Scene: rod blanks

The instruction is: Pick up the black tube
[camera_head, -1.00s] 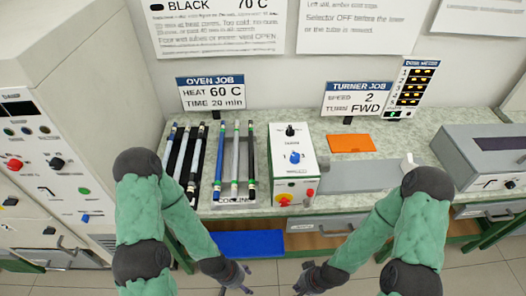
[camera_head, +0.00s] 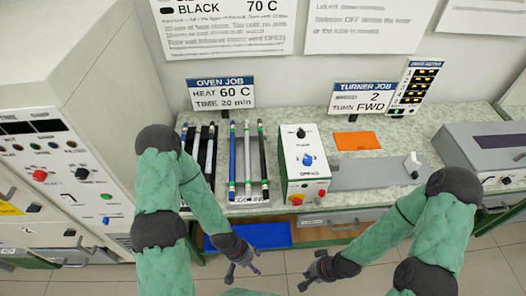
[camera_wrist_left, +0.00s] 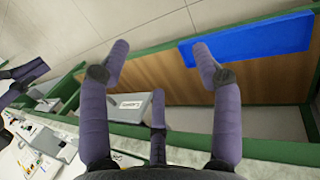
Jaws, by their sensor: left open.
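Several long tubes lie on the bench behind my left arm in the head view. A dark tube that looks black (camera_head: 210,150) is in the left group, partly hidden by my left arm. More tubes (camera_head: 247,160) lie side by side on the cooling rack (camera_head: 248,201). My left gripper (camera_head: 243,274) is open and empty, low in front of the bench and away from the tubes. Its spread fingers show in the left wrist view (camera_wrist_left: 160,48). My right gripper (camera_head: 303,279) hangs to its right, also empty, with its fingers apart.
A white box with a blue knob (camera_head: 307,160) stands right of the cooling rack. An orange sheet (camera_head: 357,141) and a grey machine (camera_head: 375,174) are further right. A blue bin (camera_head: 262,235) is below the bench edge. The control cabinet (camera_head: 60,180) stands left.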

